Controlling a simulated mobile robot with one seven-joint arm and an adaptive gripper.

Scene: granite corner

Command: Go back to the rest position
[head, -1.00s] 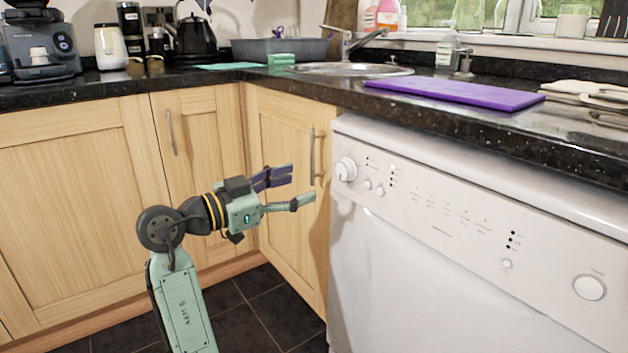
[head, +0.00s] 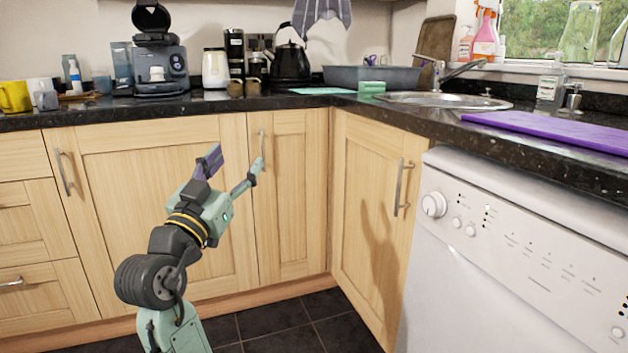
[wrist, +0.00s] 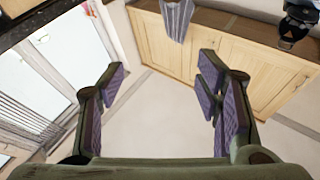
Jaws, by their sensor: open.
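My gripper (head: 236,165) is open and empty in the head view. It is raised in front of the wooden base cabinets, below the counter's height, with its fingers pointing up and slightly right. In the wrist view my gripper (wrist: 165,90) shows its purple-padded fingers spread wide with nothing between them. My green forearm rises from the bottom of the head view.
The granite counter (head: 220,104) runs above the cabinets, with a coffee machine (head: 158,62), a black kettle (head: 290,62) and a grey basin (head: 365,77) on it. A white dishwasher (head: 500,270) stands at right. Dark floor tiles (head: 280,320) are clear.

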